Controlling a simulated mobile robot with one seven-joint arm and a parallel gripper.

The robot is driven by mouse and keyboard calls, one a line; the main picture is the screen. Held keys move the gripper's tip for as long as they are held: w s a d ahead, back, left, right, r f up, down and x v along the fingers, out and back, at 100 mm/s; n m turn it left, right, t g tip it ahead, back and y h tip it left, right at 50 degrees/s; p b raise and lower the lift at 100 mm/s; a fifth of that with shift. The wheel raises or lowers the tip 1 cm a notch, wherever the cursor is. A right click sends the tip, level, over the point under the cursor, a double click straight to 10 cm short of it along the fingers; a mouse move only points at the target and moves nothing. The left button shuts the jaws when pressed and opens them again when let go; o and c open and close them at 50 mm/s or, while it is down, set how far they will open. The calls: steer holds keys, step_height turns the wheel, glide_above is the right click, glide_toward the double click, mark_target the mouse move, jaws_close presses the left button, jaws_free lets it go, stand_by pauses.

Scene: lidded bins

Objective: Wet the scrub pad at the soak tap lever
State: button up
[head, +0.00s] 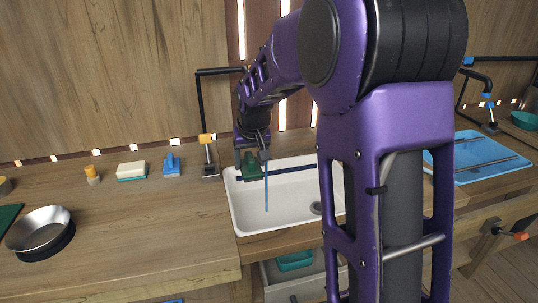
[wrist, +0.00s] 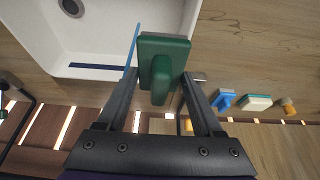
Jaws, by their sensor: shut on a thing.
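My gripper (head: 251,160) is over the left part of the white sink (head: 236,208), shut on the handle of a dark green scrub pad. The pad (wrist: 178,47) spans the space between the fingertips in the wrist view, and also shows in the head view (head: 253,172). A thin blue stream (head: 266,190) drops into the sink right beside the pad; I cannot tell whether it touches it. The soak tap (head: 200,105) is a black arched pipe, its spout end hidden behind my arm. Its orange lever (head: 206,138) stands at the sink's back left corner.
A blue brush (head: 172,166), a white-and-teal sponge (head: 131,171) and an orange-topped item (head: 92,175) line the counter's back left. A metal pan (head: 40,228) sits far left. A blue tray (head: 470,157) is at right. The left counter's middle is clear.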

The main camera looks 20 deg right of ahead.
steer(key=shift+r, duration=0.1)
stand_by(0.3)
steer(key=s+a+r+p, duration=0.1)
steer(key=s+a+r, duration=0.2)
steer(key=a+r, duration=0.1)
steer(key=shift+p, duration=0.35)
steer(key=shift+f, duration=0.1)
stand_by(0.4)
